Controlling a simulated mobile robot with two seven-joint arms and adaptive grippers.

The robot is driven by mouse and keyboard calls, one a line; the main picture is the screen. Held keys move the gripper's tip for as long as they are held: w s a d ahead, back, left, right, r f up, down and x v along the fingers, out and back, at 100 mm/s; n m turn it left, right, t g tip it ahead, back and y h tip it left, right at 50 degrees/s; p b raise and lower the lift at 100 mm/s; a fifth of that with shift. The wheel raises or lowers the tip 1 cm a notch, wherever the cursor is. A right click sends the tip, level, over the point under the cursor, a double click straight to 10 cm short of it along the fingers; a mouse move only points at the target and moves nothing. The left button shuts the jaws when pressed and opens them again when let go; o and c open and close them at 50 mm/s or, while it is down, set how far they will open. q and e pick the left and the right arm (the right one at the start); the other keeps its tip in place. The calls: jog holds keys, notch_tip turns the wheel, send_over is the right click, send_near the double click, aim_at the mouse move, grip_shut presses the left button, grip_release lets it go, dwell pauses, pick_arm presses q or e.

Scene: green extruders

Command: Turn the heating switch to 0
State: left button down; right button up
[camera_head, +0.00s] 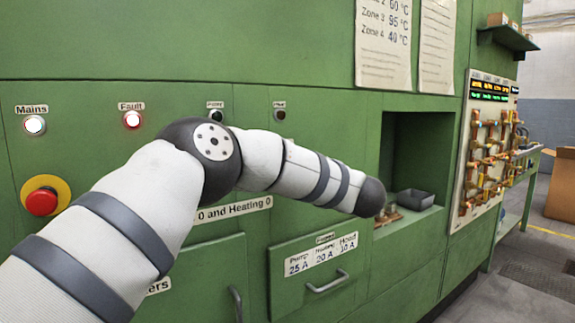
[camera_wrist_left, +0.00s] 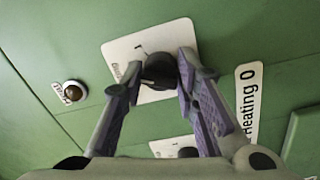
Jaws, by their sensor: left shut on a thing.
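In the left wrist view, a black rotary knob (camera_wrist_left: 160,72) sits on a white plate (camera_wrist_left: 120,47) on the green panel. The plate's lettering is partly covered and I cannot read it for sure. My left gripper (camera_wrist_left: 159,66) has its two purple-padded fingers on either side of the knob and is shut on it. The exact angle of the knob is hard to tell. A second white plate (camera_wrist_left: 163,149) with a dark knob shows lower down, partly behind the gripper. In the head view my left arm hides the switches and the gripper. My right gripper is not in view.
A red emergency button (camera_head: 41,202) stands out at the left. A fuse drawer (camera_head: 314,270) with a handle is below the arm.

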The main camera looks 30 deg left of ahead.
pick_arm(q)
jog(key=n, duration=0.5)
jog(key=shift+f+n, duration=0.1)
jog(key=shift+n, duration=0.3)
dwell(0.4)
jog(key=c, duration=1.3)
grip_release()
jog(key=shift+w+p, duration=0.1)
jog(key=shift+p, duration=0.2)
jog(key=shift+d, duration=0.15)
jog(key=v, duration=1.2)
jog(key=shift+f, duration=0.1)
jog(key=shift+w, duration=0.1)
